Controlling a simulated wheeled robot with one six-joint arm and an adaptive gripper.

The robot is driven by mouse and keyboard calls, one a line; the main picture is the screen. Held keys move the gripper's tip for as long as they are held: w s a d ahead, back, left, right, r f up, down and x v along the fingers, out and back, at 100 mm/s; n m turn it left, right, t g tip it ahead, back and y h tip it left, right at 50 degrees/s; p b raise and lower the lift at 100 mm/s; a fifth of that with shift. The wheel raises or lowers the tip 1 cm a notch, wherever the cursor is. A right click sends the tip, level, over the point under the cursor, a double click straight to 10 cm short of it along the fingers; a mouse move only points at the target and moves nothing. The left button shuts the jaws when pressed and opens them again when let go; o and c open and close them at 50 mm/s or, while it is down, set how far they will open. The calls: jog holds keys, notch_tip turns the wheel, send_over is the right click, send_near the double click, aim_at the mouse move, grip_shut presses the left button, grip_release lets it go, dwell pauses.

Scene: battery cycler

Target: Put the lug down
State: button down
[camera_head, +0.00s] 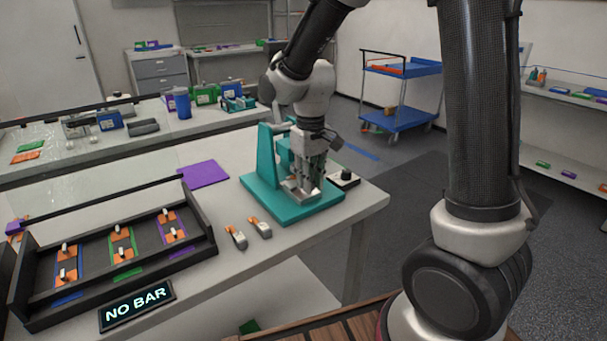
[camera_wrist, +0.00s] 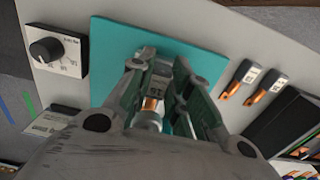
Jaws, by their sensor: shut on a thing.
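My gripper (camera_head: 308,184) points down over the teal fixture base (camera_head: 262,200) on the white table. In the wrist view my gripper (camera_wrist: 160,68) is shut on a lug (camera_wrist: 152,100), which has a grey labelled body and a copper part. The fingers hide part of the lug, and I cannot tell whether it touches the base. Two more lugs, grey with copper ends, lie on the table left of the base, the left one (camera_head: 237,237) and the right one (camera_head: 260,228); they also show in the wrist view (camera_wrist: 238,78).
A black tray (camera_head: 115,208) with colored strips and orange pieces stands at the left. A "NO BAR" sign (camera_head: 136,305) is in front of it. A dial box (camera_head: 343,180) sits right of the base. A purple mat (camera_head: 203,174) lies behind. The table's front edge is close.

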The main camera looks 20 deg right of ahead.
jog(key=shift+s+f, duration=0.1)
jog(key=shift+f, duration=0.1)
jog(key=shift+s, duration=0.1)
jog(key=shift+f, duration=0.55)
jog(key=shift+s+d, duration=0.1)
jog(key=c, duration=1.3)
grip_release()
jog(key=shift+f, duration=0.1)
jog(key=shift+s, duration=0.1)
